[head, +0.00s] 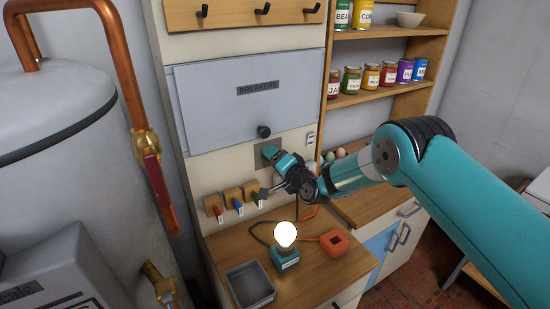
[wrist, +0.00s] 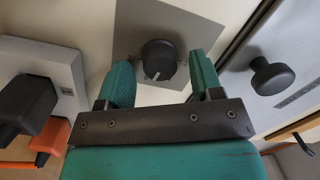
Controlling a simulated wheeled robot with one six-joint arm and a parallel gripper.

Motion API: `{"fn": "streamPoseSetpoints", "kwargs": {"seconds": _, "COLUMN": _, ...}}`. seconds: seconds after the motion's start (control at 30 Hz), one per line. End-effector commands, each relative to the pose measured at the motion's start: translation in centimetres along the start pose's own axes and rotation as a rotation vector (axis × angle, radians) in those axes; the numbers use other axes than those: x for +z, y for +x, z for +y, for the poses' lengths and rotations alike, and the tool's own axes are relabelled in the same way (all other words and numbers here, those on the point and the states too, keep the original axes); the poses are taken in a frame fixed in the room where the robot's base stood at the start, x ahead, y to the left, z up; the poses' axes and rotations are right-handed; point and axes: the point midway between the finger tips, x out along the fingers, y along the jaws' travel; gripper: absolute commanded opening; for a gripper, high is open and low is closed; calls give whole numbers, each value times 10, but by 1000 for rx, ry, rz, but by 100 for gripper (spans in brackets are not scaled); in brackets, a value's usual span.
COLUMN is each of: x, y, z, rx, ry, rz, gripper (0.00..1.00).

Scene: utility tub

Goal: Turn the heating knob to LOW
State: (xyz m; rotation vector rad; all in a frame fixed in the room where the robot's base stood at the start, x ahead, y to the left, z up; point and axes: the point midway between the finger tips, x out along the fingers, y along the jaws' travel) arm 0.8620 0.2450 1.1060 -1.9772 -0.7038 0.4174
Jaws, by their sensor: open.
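The heating knob (wrist: 158,60) is a round black dial with a white pointer line, on a grey square plate (wrist: 185,32). In the wrist view its pointer is toward the bottom of the picture, tilted slightly left. No LOW mark is readable. My gripper (wrist: 161,78) is open, with one teal finger on each side of the knob; contact is not clear. In the head view my gripper (head: 272,154) is at the grey plate (head: 259,160) below the breaker door, and it hides the knob.
The BREAKERS door (head: 245,95) has a black knob (head: 264,131), also right of my gripper in the wrist view (wrist: 272,76). Black (wrist: 28,100) and orange (wrist: 50,137) plugs are at left.

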Motion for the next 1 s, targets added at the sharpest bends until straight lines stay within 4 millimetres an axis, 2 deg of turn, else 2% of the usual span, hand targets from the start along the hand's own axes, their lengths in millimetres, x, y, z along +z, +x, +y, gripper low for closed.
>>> {"fn": "streamPoseSetpoints", "kwargs": {"seconds": 0.1, "x": 0, "y": 0, "z": 0, "rx": 0, "ry": 0, "rz": 0, "gripper": 60}}
{"fn": "streamPoseSetpoints", "kwargs": {"seconds": 0.13, "x": 0, "y": 0, "z": 0, "rx": 0, "ry": 0, "rz": 0, "gripper": 55}}
{"fn": "streamPoseSetpoints", "kwargs": {"seconds": 0.33, "x": 0, "y": 0, "z": 0, "rx": 0, "ry": 0, "rz": 0, "gripper": 10}}
{"fn": "streamPoseSetpoints", "kwargs": {"seconds": 0.67, "x": 1, "y": 0, "z": 2, "rx": 3, "ry": -37, "rz": -2, "gripper": 11}}
{"fn": "streamPoseSetpoints", "kwargs": {"seconds": 1.0, "x": 4, "y": 0, "z": 5, "rx": 17, "ry": -255, "rz": -10, "gripper": 11}}
